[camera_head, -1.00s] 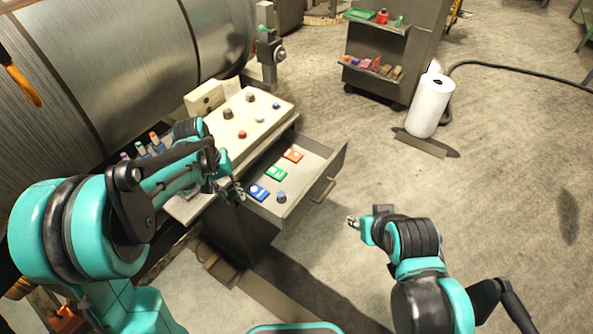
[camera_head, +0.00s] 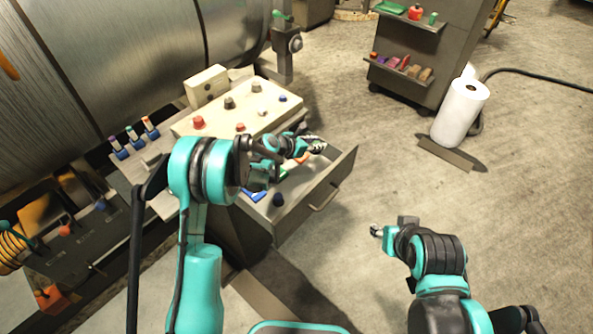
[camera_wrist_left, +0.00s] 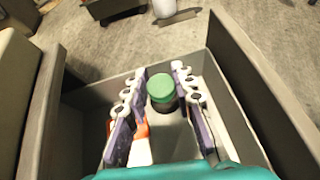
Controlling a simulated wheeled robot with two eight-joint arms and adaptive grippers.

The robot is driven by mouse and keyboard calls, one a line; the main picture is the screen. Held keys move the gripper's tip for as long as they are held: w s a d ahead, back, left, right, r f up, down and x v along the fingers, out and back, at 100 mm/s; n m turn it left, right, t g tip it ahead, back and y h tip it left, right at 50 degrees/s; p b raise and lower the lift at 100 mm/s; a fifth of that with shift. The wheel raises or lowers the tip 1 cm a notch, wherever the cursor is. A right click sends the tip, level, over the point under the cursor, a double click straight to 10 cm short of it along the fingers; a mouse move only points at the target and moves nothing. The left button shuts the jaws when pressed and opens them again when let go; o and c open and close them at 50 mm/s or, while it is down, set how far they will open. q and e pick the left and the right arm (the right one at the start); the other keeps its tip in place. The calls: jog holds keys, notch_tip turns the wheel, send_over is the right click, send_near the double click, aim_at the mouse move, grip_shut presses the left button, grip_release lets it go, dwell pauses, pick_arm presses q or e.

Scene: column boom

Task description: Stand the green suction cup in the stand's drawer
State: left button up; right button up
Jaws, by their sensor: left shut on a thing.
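The green suction cup (camera_wrist_left: 160,86) shows in the left wrist view as a green round top on a dark body, upright between the fingers of my left gripper (camera_wrist_left: 160,74). In the head view my left gripper (camera_head: 316,147) is over the far part of the open drawer (camera_head: 318,201), and the cup cannot be made out there. The drawer walls also surround the fingers in the wrist view (camera_wrist_left: 237,112). Whether the cup touches the drawer floor is unclear. My right gripper (camera_head: 377,231) is outside the drawer, right of it, too small to judge.
A dark blue cup (camera_head: 278,200) stands in the drawer's near part, beside a blue card (camera_head: 254,194). An orange card (camera_wrist_left: 142,130) lies near the left finger. The stand's panel (camera_head: 215,121) carries several knobs. A white roll (camera_head: 460,112) stands on the floor.

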pick_arm(q)
jog(key=f, duration=0.2)
jog(key=f+b, duration=0.1)
jog(key=f, duration=0.1)
jog(key=f+b, duration=0.1)
jog(key=f, duration=0.1)
jog(key=shift+w+d, duration=0.15)
jog(key=shift+d, duration=0.1)
jog(key=shift+a+f+b, duration=0.15)
jog(key=shift+f+b, duration=0.15)
jog(key=shift+b, duration=0.05)
notch_tip(320, 180, down, 3)
jog(key=shift+f+b, duration=0.15)
jog(key=shift+b, duration=0.55)
jog(key=o, duration=1)
jog(key=shift+o, duration=0.2)
